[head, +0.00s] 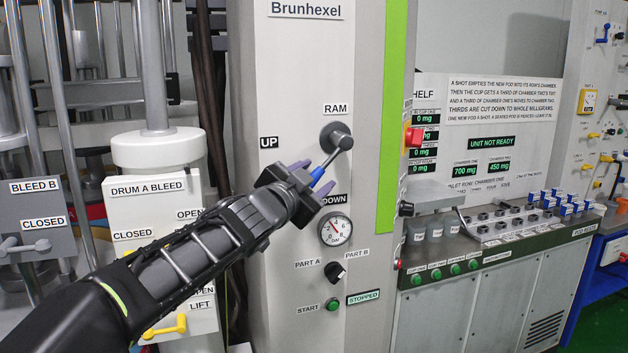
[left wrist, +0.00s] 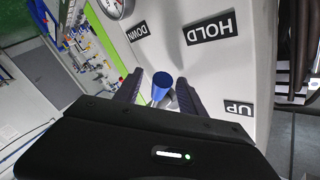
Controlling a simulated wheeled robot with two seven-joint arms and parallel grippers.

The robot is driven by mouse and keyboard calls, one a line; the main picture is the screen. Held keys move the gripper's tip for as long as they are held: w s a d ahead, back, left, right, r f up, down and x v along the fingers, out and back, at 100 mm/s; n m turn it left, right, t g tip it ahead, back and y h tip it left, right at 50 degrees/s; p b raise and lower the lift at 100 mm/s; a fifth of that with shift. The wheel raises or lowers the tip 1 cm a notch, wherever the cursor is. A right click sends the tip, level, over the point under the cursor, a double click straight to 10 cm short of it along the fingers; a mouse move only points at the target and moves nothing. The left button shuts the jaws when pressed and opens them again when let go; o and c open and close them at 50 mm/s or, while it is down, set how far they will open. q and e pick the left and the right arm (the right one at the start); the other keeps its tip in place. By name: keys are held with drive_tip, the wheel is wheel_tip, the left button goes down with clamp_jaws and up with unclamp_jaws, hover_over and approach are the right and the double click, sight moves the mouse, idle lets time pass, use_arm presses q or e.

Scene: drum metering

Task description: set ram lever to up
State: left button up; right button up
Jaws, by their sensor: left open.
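The ram lever (head: 330,158) hangs from a dark round hub under the RAM label on the grey Brunhexel column. It points down and left, between the UP label (head: 268,142) and the DOWN label (head: 333,199). My left gripper (head: 315,176) is open, with its fingers on either side of the lever's blue handle. In the left wrist view the blue handle end (left wrist: 162,86) shows between the two fingers, with gaps visible. The HOLD label (left wrist: 211,27) shows there, and the gripper seems to hide it in the head view. My right gripper is not in view.
A pressure gauge (head: 335,229) sits just below the DOWN label. A black selector knob (head: 336,271) and a green start button (head: 332,304) lie lower on the column. A red switch (head: 413,137) sticks out at right. The drum bleed panel (head: 150,210) stands at left.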

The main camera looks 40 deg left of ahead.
use_arm(q)
clamp_jaws()
idle(0.5)
idle(0.9)
